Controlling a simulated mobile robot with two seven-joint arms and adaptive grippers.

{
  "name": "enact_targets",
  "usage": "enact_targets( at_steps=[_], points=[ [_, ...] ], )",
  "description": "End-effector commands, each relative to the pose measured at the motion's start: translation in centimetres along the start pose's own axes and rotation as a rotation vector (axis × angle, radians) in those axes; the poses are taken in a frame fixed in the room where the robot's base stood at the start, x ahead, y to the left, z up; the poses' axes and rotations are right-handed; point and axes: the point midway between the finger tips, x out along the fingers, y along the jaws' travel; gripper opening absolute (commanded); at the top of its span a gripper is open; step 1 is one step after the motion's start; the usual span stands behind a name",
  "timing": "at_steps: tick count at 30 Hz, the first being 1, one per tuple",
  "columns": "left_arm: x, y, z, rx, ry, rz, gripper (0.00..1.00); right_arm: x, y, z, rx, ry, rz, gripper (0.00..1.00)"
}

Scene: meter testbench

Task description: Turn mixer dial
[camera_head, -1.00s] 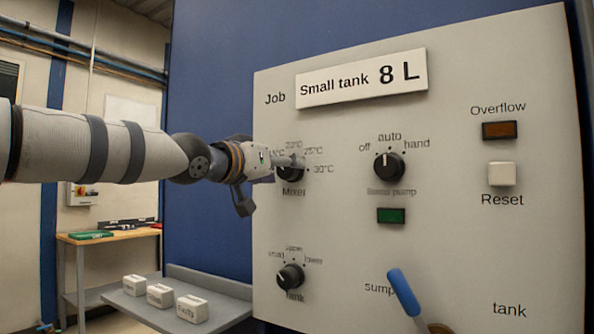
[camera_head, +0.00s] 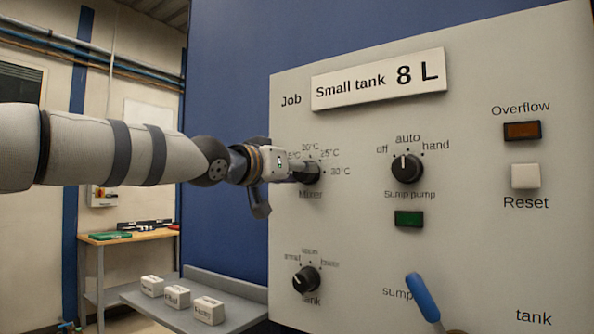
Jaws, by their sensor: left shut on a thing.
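The mixer dial (camera_head: 313,172) is a black knob on the grey panel, above the label "Mixer". Temperature marks, among them 20°C, 25°C and 30°C, are printed around it. My left gripper (camera_head: 298,172) reaches in from the left and is shut on the dial, hiding its left part. The dial's pointer direction cannot be made out. My right gripper is not in view.
The panel (camera_head: 450,240) also carries the sump pump dial (camera_head: 407,168), the tank dial (camera_head: 306,279), a green lamp (camera_head: 409,219), the white reset button (camera_head: 525,176) and a blue-handled lever (camera_head: 422,297). White blocks lie on a shelf (camera_head: 238,322) below left.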

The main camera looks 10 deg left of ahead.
Motion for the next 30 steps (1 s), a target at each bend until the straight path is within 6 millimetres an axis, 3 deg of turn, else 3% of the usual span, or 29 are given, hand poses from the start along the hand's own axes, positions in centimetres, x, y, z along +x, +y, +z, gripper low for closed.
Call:
enact_targets(
  at_steps=[18,30],
  points=[
    [0.06,0.13,0.11,0.485,-0.001,0.000,0.06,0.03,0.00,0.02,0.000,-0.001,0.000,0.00],
    [0.06,0.18,0.13,0.681,0.000,0.000,0.06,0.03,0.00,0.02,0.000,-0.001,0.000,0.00]
  ],
)
